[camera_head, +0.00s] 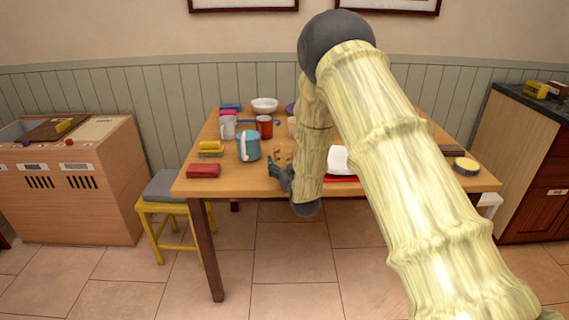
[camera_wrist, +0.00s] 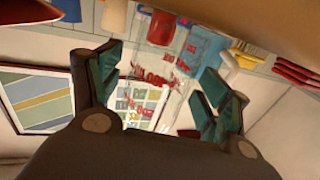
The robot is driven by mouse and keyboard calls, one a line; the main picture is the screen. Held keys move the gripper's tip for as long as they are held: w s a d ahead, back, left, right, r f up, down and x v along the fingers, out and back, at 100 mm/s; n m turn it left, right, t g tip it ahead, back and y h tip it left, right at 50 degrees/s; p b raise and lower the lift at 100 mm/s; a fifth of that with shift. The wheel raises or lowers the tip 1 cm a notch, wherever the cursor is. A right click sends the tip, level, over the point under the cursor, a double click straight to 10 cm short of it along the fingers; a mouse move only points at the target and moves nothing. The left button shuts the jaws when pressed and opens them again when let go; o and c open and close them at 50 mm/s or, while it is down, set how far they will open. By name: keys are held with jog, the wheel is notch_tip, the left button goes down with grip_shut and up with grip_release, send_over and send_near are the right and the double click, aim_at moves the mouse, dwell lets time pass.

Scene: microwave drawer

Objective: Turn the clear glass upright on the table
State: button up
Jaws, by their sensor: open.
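In the wrist view, a clear see-through object with red lettering, apparently the clear glass (camera_wrist: 158,78), shows between the two green-lined fingers of my gripper (camera_wrist: 155,85). The fingers are spread wide and none visibly closes on it. I cannot tell which way up the glass is. In the head view my gripper (camera_head: 281,174) is low over the front part of the wooden table (camera_head: 232,186). The glass is hard to make out there, and my arm hides part of the table.
A red block (camera_head: 204,171) lies near the front left corner. A white plate (camera_head: 341,160) is right of my forearm. A stool (camera_head: 166,205) stands left.

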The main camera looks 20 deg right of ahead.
jog(key=shift+s, duration=0.1)
jog(key=s, duration=1.2)
jog(key=s+a+f+g+p, duration=0.2)
jog(key=s+f+g+p, duration=0.65)
jog(key=s+f, duration=1.3)
jog(key=s+a+f+g+p, duration=0.1)
jog(key=s+g, duration=0.3)
jog(key=s, duration=1)
jog(key=s+a+f+g+p, duration=0.1)
jog(key=s+g, duration=0.4)
jog(key=s, duration=0.9)
jog(key=shift+s+a+f+y+p, duration=0.2)
jog(key=shift+f+y+p, duration=0.15)
jog(key=shift+f, duration=0.15)
